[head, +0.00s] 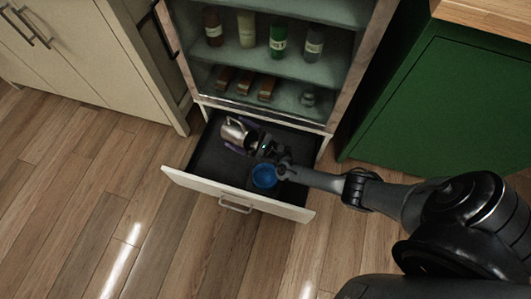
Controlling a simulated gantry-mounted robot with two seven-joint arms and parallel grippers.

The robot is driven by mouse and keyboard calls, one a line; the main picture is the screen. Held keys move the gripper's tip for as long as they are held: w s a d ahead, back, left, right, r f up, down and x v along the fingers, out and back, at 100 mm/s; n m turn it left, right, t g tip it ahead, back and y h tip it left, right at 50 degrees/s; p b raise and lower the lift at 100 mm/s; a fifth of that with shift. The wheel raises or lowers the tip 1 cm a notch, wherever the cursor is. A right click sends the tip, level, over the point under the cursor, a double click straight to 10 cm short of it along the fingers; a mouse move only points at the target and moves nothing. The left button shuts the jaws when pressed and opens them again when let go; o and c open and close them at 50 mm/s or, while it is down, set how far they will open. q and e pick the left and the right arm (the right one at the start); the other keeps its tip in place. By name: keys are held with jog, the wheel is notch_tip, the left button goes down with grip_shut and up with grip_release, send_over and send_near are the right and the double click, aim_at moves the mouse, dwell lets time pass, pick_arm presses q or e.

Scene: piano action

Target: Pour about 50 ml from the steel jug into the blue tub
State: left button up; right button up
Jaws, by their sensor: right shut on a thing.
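The steel jug (233,132) is in the open drawer at the middle of the head view, near the drawer's back left. It looks tilted. My right gripper (252,142) is at the jug's right side and is shut on it; the fingertips are partly hidden by the wrist. The blue tub (264,177) is in the same drawer, nearer the drawer front, below and right of the jug. My right arm passes just right of the tub. What is inside the jug and the tub is too small to tell. My left gripper is not in view.
The drawer (203,165) is pulled out below a cabinet with shelves (290,63) of bottles and brown blocks. A dark purple item lies beside the jug. A green cabinet (455,100) stands right and a cream cabinet (85,55) left. The wooden floor in front is clear.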

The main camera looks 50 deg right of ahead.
jog(key=shift+w+a+r+n+y, duration=0.1)
jog(key=shift+w+r+n+y, duration=0.05)
jog(key=shift+w+n+y, duration=0.2)
jog(key=shift+s+r+n+y, duration=0.25)
jog(key=shift+r+n+y, duration=0.1)
jog(key=shift+r+y, duration=0.1)
dwell(0.7)
jog(key=shift+w+f+m+h, duration=0.45)
jog(key=shift+f+m+h, duration=0.05)
jog(key=shift+f+h, duration=0.1)
jog(key=shift+w+d+f+m+h, duration=0.2)
jog(key=shift+f+m+h, duration=0.05)
jog(key=shift+m+h, duration=0.35)
jog(key=shift+s+d+f+g+h, duration=0.1)
jog(key=shift+s+d+g+h, duration=0.1)
jog(key=shift+g+h, duration=0.1)
notch_tip(320, 180, down, 6)
jog(key=m+g+h+p, duration=0.1)
jog(key=m+g+h, duration=0.1)
jog(key=m+h, duration=0.1)
jog(key=shift+s+a+m+h, duration=0.2)
jog(key=shift+m+h, duration=0.1)
jog(key=shift+h, duration=0.1)
